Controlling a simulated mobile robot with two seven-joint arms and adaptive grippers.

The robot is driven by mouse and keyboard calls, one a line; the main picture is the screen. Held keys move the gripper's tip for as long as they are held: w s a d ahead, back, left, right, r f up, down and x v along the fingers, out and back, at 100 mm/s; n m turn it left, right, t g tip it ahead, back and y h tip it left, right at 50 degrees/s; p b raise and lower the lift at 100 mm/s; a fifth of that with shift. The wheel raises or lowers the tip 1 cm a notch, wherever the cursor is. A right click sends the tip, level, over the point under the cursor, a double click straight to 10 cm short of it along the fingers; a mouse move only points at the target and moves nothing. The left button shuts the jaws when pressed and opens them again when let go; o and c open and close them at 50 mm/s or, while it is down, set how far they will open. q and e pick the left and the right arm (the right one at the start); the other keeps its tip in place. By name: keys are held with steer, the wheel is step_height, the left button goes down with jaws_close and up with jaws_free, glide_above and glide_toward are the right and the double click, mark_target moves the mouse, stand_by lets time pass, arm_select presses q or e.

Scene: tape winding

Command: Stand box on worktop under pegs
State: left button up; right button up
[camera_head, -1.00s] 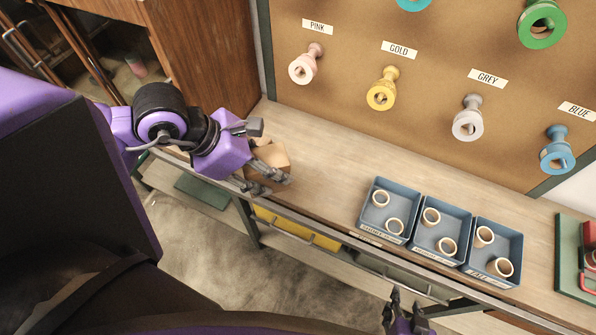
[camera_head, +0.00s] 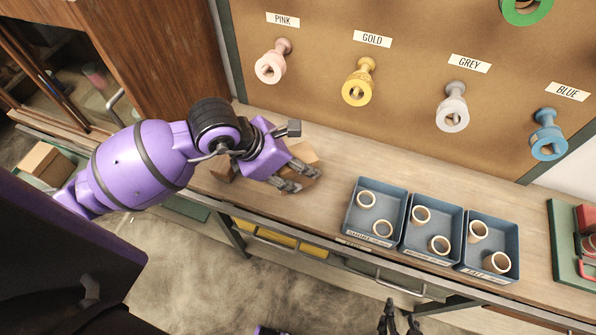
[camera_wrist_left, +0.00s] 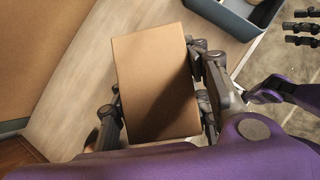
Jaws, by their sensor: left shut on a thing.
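A brown cardboard box (camera_head: 304,154) is held in my left gripper (camera_head: 288,180) over the worktop (camera_head: 330,150), left of the blue trays. In the left wrist view the box (camera_wrist_left: 155,82) fills the space between the fingers, which press on both sides. I cannot tell whether its underside touches the worktop. The pegs stick out of the brown board above: pink (camera_head: 270,67), gold (camera_head: 358,88), grey (camera_head: 452,113) and blue (camera_head: 548,140). My right gripper (camera_head: 398,318) is low at the front edge of the picture, empty, its fingers apart.
Several pale tape rings lie in three blue trays (camera_head: 348,225) on the worktop. Another brown piece (camera_head: 222,168) sits partly hidden behind my left arm. A brown box (camera_head: 45,163) stands at far left. A green base with a red thing (camera_head: 585,240) is at right.

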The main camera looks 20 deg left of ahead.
mark_target(298, 174)
arm_select(q)
steer(key=f, duration=0.4)
steer(key=shift+w+d+f, duration=0.1)
steer(key=shift+w+d, duration=0.15)
steer(key=shift+w, duration=0.1)
steer(key=o, duration=1.3)
steer(key=shift+c, duration=0.2)
steer(key=v, duration=1.2)
